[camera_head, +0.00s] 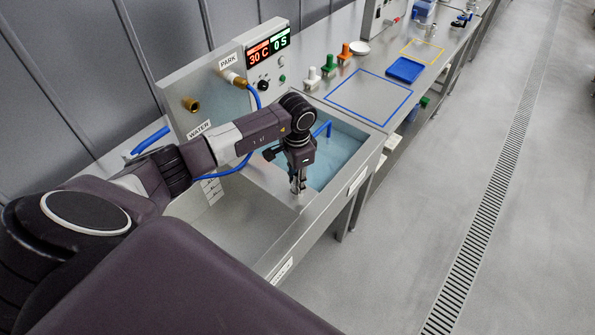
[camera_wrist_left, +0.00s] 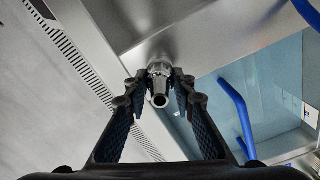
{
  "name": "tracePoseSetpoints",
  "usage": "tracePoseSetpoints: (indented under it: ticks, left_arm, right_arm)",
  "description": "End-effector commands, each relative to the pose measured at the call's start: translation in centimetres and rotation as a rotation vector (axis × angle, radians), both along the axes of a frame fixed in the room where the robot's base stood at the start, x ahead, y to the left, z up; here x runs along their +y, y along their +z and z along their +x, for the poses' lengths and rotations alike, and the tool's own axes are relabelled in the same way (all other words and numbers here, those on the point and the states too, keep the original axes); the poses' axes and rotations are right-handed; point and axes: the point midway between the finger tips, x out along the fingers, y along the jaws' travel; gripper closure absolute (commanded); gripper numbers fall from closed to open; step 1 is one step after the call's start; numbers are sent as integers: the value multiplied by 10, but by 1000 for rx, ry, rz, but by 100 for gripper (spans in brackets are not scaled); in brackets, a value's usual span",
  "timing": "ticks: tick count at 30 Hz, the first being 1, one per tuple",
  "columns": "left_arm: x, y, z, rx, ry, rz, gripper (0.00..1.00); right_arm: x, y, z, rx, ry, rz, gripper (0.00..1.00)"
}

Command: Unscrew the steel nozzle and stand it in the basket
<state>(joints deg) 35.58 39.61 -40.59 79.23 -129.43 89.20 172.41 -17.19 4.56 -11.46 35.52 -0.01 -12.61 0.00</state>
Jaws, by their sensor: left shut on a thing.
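The steel nozzle (camera_wrist_left: 159,85) is a short, shiny tapered piece with an open end, seen in the left wrist view. My left gripper (camera_wrist_left: 157,82) is shut on it, with one dark finger on each side. In the head view, my left gripper (camera_head: 298,183) points down at the near corner of the water bath, over the steel divider; its fingers mostly hide the nozzle there. A blue tubular piece (camera_wrist_left: 238,112) stands in the bath; I cannot tell whether it belongs to the basket. No basket is clearly visible. My right gripper is not in view.
The water bath (camera_head: 347,150) lies right of the gripper, an empty steel basin (camera_head: 232,232) left of it. A control box (camera_head: 262,60) with a blue hose stands behind. Green, white and orange knobbed pieces, a blue-outlined square (camera_head: 370,97) and a blue tray (camera_head: 405,69) lie farther along.

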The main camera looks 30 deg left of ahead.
Motion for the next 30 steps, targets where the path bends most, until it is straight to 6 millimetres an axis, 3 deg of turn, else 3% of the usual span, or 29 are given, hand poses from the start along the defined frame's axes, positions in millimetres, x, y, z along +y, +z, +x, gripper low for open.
tracePoseSetpoints:
  ticks: [3, 4, 9, 20, 30]
  left_arm:
    - [1, -1, 0, 0, 0, 2, 100]
    - [1, -1, 0, 0, 0, 2, 75]
    - [1, -1, 0, 0, -1, 1, 57]
    - [1, -1, 1, -1, -60, 0, 56]
    - [1, -3, 1, -2, -555, 1, 56]
  right_arm:
    - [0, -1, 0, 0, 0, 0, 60]
    - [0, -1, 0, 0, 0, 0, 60]
    - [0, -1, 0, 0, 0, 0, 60]
    - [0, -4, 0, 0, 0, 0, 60]
    - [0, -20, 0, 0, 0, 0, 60]
